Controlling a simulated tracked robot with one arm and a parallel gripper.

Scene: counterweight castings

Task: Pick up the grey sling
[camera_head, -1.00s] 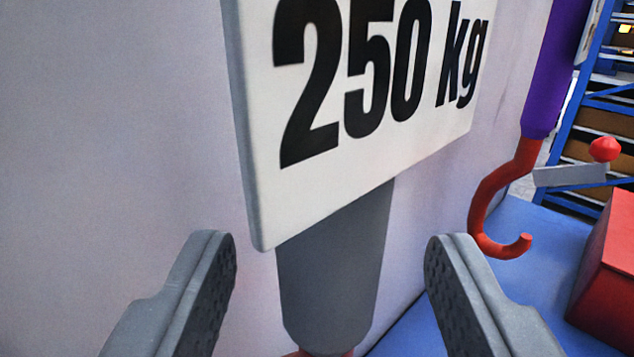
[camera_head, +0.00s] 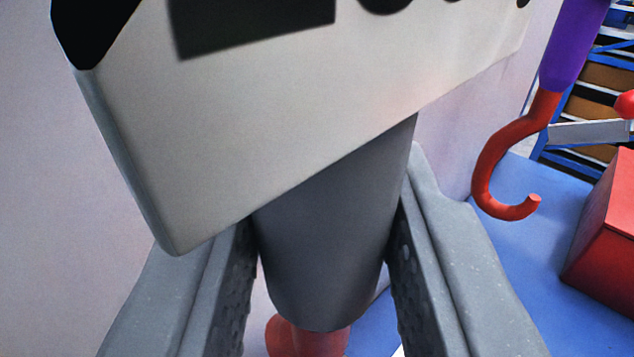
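The grey sling (camera_head: 325,250) hangs in the middle of the view as a thick grey strap. Its upper part is hidden behind a white tag (camera_head: 300,150) with large black lettering, cut off by the top edge. A red end piece (camera_head: 305,338) shows below the strap. My gripper (camera_head: 322,225) is shut on the grey sling, one finger against each side. The left fingertip is hidden behind the tag, and the right fingertip reaches behind the strap's right edge.
A purple sling (camera_head: 575,45) with a red hook (camera_head: 490,175) hangs at the right. A red block (camera_head: 605,235) stands on a blue surface (camera_head: 475,260) at the lower right. A pale wall fills the left, and blue shelving shows at the upper right.

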